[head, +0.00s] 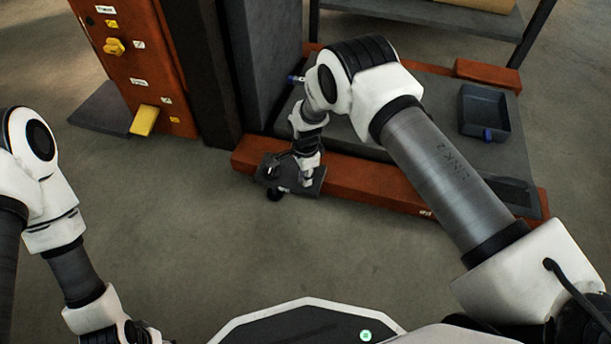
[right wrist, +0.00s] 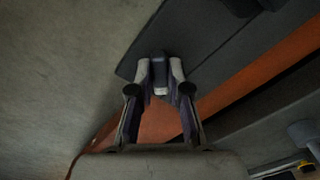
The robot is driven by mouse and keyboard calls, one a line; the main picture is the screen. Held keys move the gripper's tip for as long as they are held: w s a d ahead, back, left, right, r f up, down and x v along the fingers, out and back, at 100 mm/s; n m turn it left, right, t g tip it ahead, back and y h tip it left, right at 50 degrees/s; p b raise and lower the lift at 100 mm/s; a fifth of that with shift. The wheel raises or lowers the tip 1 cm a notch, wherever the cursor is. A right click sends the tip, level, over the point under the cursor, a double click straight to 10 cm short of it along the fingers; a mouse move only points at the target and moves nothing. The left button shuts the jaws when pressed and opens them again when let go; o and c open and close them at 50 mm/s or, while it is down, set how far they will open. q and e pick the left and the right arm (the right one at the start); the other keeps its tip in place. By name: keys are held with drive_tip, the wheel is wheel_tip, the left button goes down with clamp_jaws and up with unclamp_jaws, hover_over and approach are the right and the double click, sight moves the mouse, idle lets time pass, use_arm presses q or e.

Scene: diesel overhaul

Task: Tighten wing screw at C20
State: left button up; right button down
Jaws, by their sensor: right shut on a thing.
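My right gripper (head: 307,181) reaches down over a small dark plate at the orange frame's front left corner. In the right wrist view the right gripper's fingertips (right wrist: 160,86) are shut on a small dark piece (right wrist: 159,67) with a pale lower end, which looks like the wing screw. The dark plate (head: 282,173) lies beside and beneath the gripper, and the fingers partly hide the screw. No C20 label can be read. My left arm hangs at the lower left in the head view, and its fingers are out of the picture.
An orange frame beam (head: 375,190) runs right from the plate. A grey post (head: 262,62) stands behind it. A dark tray (head: 484,111) sits on the grey deck. An orange cabinet (head: 152,62) with yellow parts stands at the left. The floor in front is clear.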

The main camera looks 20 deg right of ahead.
drive_tip(key=shift+f+m+b, duration=0.15)
drive_tip(key=shift+m+b, duration=0.25)
drive_tip(key=shift+m, duration=2.1)
drive_tip(key=m+b, duration=0.1)
drive_tip(key=m, duration=0.1)
drive_tip(key=shift+m, duration=0.4)
drive_tip(key=c, duration=1.3)
unclamp_jaws()
drive_tip(key=shift+m, duration=0.3)
drive_tip(key=o, duration=0.3)
